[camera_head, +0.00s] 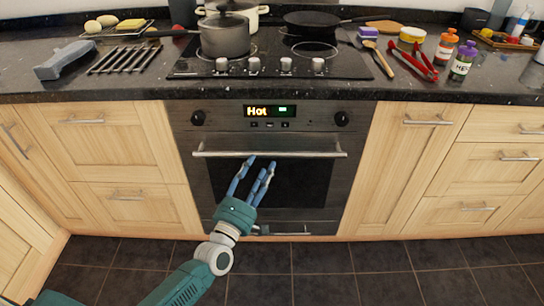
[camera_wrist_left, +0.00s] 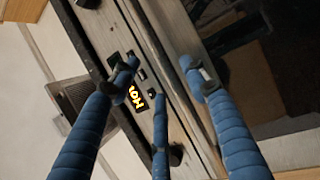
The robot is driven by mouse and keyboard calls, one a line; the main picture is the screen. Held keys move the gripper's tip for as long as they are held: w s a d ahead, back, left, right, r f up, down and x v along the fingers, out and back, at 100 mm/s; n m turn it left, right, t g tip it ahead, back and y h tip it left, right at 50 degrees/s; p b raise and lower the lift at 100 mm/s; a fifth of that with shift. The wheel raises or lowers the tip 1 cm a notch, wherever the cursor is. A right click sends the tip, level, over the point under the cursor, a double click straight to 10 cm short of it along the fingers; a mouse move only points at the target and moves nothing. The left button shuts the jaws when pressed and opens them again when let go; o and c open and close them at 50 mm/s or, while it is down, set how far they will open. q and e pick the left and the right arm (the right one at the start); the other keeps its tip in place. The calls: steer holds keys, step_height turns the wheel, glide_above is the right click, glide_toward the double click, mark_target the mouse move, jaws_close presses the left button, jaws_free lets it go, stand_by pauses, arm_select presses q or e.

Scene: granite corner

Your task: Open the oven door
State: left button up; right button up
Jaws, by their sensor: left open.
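The oven door (camera_head: 222,180) is closed under the control panel, with dark glass and a horizontal metal bar handle (camera_head: 310,154) along its top. My left gripper (camera_head: 261,162) reaches up from below in front of the door, its blue fingertips overlapping the handle in the picture. It is open and nothing is gripped; contact with the handle cannot be told. In the left wrist view the spread fingers (camera_wrist_left: 158,78) lie over the tilted oven front, with the dark door glass (camera_wrist_left: 260,75) on the right. My right gripper is not in view.
The oven display (camera_head: 268,112) reads "Hot". Wooden cabinets (camera_head: 395,170) flank the oven. A pot (camera_head: 224,36) and a pan (camera_head: 312,20) stand on the hob above. The tiled floor (camera_head: 320,262) in front of the oven shows no loose objects.

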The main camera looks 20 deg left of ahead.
mark_target(268, 156)
arm_select(q)
steer(key=x, duration=0.6)
steer(key=shift+w+d+r, duration=0.1)
steer(key=shift+w+d, duration=0.05)
steer(key=shift+w, duration=0.2)
jaws_close()
